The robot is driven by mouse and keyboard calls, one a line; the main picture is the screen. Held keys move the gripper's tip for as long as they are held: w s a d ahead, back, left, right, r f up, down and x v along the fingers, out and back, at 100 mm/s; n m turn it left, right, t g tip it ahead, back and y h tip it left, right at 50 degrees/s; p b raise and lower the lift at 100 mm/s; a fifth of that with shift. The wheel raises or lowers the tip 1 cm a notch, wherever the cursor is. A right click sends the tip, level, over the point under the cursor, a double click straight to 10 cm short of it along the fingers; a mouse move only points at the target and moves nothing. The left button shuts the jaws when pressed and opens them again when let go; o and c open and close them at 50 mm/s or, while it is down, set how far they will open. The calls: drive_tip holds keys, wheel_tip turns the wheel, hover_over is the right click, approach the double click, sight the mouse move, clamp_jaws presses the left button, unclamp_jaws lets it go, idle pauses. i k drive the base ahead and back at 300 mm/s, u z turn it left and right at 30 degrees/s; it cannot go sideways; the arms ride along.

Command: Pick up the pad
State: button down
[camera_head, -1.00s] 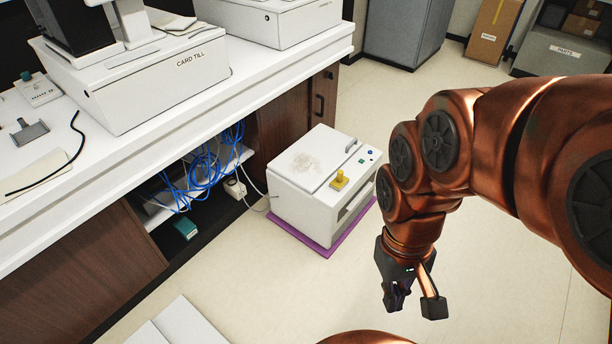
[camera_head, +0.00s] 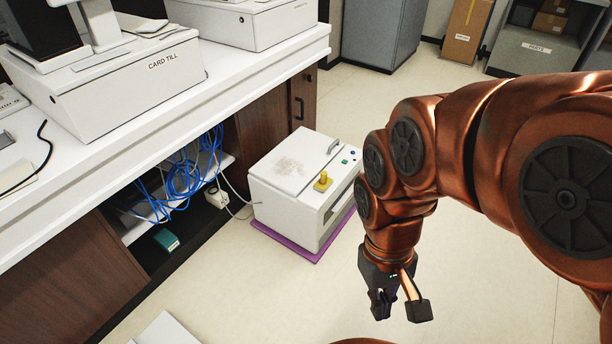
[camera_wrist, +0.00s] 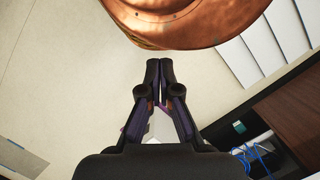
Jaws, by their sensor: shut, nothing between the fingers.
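No object is clearly labelled as the pad. A thin purple pad (camera_head: 287,242) lies on the floor under a white boxy machine (camera_head: 283,205), with only its edges showing. A small teal item (camera_head: 166,239) lies in the open cabinet bay; it also shows in the wrist view (camera_wrist: 239,127). A keypad-like device (camera_head: 10,101) on the counter is cut off by the left edge. My gripper (camera_head: 380,310) hangs over open floor, right of and nearer than the machine. In the wrist view my gripper (camera_wrist: 159,68) has its fingertips together and empty.
Blue cables (camera_head: 185,180) hang in the cabinet bay. The white counter (camera_head: 120,150) carries the card till (camera_head: 135,85). White panels (camera_head: 166,330) lie on the floor at the bottom. Boxes and a parts bin (camera_head: 537,55) stand at the back. Floor around my gripper is clear.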

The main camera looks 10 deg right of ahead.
sight(324, 182)
drive_tip(key=z, duration=0.3)
drive_tip(key=i, duration=0.65)
drive_tip(key=u, duration=0.65)
drive_tip(key=i, duration=0.5)
drive_tip(key=u, duration=0.5)
